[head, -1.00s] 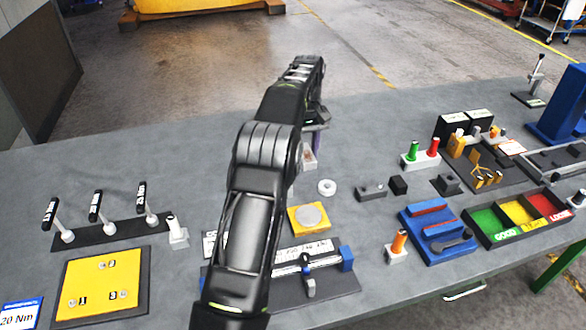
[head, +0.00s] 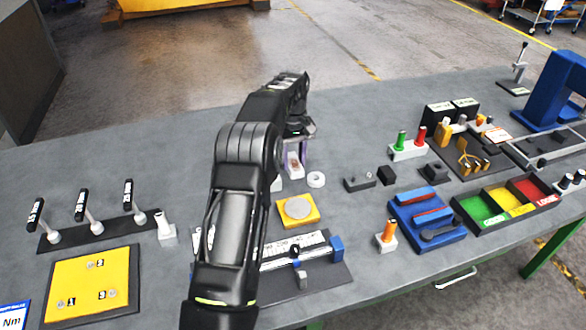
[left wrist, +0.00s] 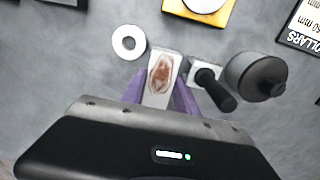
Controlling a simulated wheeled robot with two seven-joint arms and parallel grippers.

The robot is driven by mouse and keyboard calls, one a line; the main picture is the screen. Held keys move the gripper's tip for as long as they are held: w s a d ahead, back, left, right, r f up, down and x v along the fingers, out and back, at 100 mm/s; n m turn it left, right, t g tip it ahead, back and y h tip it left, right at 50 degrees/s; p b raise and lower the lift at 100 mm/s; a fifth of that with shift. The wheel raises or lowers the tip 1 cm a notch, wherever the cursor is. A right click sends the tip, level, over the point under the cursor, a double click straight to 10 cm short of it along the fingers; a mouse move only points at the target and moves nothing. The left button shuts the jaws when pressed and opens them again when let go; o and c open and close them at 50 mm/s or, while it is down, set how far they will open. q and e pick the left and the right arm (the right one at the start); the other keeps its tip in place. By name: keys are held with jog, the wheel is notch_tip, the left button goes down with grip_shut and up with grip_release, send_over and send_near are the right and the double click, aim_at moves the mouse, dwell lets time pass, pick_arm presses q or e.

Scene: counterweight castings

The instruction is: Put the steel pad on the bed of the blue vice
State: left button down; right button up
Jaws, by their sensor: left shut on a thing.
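The steel pad looks to be the pale block with a brown patch (left wrist: 161,78), between the purple fingers of my left gripper (left wrist: 160,92) in the left wrist view. The gripper is shut on it. In the head view the pad (head: 293,163) shows just below my left gripper (head: 298,146), left of a white ring. I cannot tell whether it touches the table. The blue vice (head: 427,222) stands on the table to the right, with red jaw strips across it. Its bed is partly hidden by the jaws. My right gripper is not in view.
A white ring (head: 316,180) and a yellow plate with a round disc (head: 282,218) lie near the pad. A dark block (head: 387,175) and an orange-handled holder (head: 387,243) stand left of the vice. Coloured bins (head: 487,221) adjoin its right.

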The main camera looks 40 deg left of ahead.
aim_at(293, 162)
pick_arm(q)
jog(key=shift+f+p, duration=0.55)
jog(key=shift+f, duration=1.25)
jog(key=shift+f, duration=0.15)
jog(key=c, duration=0.9)
grip_release()
